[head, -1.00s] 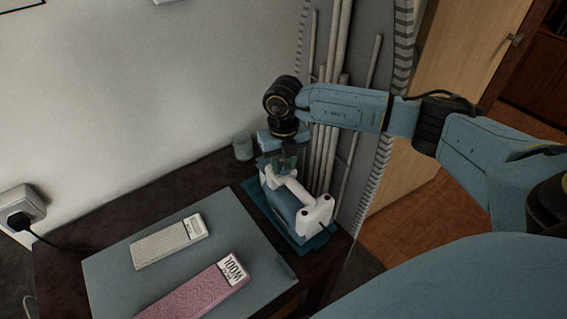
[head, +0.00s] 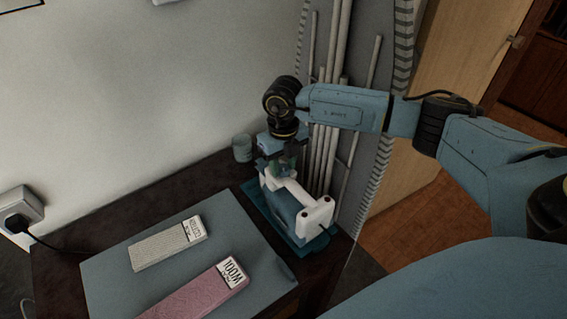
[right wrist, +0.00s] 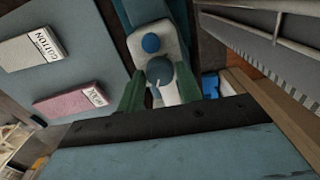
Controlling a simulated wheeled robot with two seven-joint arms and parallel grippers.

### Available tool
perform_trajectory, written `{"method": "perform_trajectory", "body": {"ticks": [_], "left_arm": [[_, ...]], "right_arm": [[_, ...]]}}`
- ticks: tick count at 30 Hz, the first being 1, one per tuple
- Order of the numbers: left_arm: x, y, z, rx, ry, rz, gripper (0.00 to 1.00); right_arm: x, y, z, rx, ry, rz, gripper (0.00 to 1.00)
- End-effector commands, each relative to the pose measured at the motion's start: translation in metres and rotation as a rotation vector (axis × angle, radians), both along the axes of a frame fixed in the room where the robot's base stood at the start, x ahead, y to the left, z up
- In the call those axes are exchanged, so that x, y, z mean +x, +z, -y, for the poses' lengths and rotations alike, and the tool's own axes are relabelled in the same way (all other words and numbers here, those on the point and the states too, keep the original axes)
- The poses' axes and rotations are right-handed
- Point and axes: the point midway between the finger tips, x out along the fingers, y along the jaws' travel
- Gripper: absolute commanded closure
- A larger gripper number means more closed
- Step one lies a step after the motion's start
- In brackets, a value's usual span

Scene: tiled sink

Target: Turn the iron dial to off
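The iron (head: 286,212), blue with a white handle (head: 298,192), rests on a teal pad (head: 262,212) at the table's right end. My right gripper (head: 284,166) points down over the far end of the handle. In the right wrist view, a round grey-blue dial (right wrist: 160,72) with a pale mark sits on the white handle top, beside a round blue button (right wrist: 151,43). My right gripper's green fingers (right wrist: 160,88) are apart, one on each side of the dial. I cannot tell whether they touch it. My left gripper is not in view.
A grey board (head: 110,278) holds a white COTTON block (head: 165,245) and a pink WOOL block (head: 195,298). A small cup (head: 242,148) stands behind the iron. A plug with a cord (head: 20,222) is at the left wall.

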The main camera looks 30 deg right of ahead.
Motion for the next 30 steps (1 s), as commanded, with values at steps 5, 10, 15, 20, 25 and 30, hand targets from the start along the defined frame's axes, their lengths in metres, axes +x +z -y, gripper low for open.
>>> {"method": "perform_trajectory", "body": {"ticks": [5, 10, 15, 20, 25, 30], "left_arm": [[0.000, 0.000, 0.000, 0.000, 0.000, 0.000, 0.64], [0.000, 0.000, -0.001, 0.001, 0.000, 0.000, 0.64], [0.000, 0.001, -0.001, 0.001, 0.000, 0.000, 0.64], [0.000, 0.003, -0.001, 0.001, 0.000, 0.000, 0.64], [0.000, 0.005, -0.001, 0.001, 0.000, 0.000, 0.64], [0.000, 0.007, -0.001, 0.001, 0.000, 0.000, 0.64]], "right_arm": [[0.000, 0.000, 0.000, 0.000, -0.001, -0.001, 0.47], [-0.001, -0.001, 0.000, 0.000, -0.001, -0.002, 0.47], [0.000, 0.007, 0.000, 0.000, -0.002, 0.000, 0.47], [0.000, 0.035, 0.000, 0.000, -0.001, 0.002, 0.47], [0.000, 0.075, 0.000, 0.000, -0.001, 0.003, 0.47], [0.000, 0.109, 0.000, 0.000, -0.001, 0.002, 0.47]]}}
